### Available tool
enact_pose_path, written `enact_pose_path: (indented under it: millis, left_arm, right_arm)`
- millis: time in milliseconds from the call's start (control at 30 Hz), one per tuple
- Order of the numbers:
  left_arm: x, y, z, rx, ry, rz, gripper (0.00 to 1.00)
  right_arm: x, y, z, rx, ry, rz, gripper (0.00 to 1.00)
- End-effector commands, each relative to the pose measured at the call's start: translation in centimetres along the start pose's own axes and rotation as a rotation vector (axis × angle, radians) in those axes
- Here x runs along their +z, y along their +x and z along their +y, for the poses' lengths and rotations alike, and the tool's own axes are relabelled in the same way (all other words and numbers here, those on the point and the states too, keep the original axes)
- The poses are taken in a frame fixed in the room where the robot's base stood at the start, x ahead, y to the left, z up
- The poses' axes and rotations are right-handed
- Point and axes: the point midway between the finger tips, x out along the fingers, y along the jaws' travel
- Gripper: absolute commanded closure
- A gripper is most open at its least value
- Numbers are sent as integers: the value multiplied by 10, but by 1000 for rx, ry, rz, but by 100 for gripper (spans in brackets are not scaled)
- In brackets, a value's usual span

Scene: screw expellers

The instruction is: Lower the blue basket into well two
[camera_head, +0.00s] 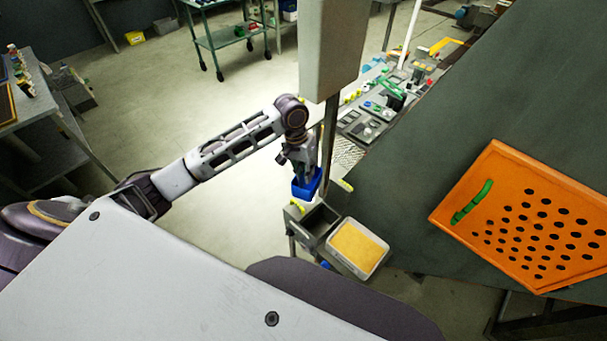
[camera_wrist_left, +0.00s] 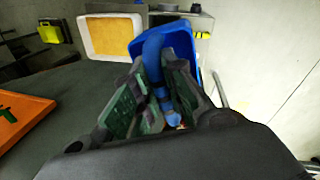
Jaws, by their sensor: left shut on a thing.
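The blue basket (camera_head: 306,187) hangs below my left gripper (camera_head: 302,168) in the head view, just above and behind an open dark well (camera_head: 319,219). A second well with a pale rim (camera_head: 338,256) and yellow contents lies to the right of it. I cannot tell from a label which is well two. In the left wrist view my left gripper (camera_wrist_left: 160,85) is shut on the basket's blue handle (camera_wrist_left: 153,60). The basket's blue wall (camera_wrist_left: 208,50) shows behind the fingers. The basket's inside is mostly hidden. My right gripper is not in view.
An orange perforated tray (camera_head: 480,175) with a green handle lies on the dark surface (camera_head: 425,165) at right. A grey upright post (camera_head: 328,150) stands close beside the left gripper. A bench with several small parts (camera_head: 385,100) is behind. Open floor (camera_head: 240,190) lies to the left.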

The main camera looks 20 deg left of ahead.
Motion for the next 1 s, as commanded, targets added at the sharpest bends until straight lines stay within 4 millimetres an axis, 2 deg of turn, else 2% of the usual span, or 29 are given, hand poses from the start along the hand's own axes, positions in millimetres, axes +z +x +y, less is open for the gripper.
enact_pose_path:
  millis: [167,300,367,533,700,1000]
  left_arm:
    - [-6,0,9,1,13,0,100]
    - [-9,10,22,1,37,-5,100]
    - [-10,21,28,0,48,-7,100]
    - [-9,66,41,-1,93,-18,100]
    - [-2,109,37,-2,184,-36,100]
    - [-12,120,35,1,350,-63,100]
  right_arm:
    - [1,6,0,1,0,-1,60]
    - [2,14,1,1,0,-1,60]
    - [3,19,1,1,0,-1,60]
    - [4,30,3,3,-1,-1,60]
    - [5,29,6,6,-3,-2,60]
    - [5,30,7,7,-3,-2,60]
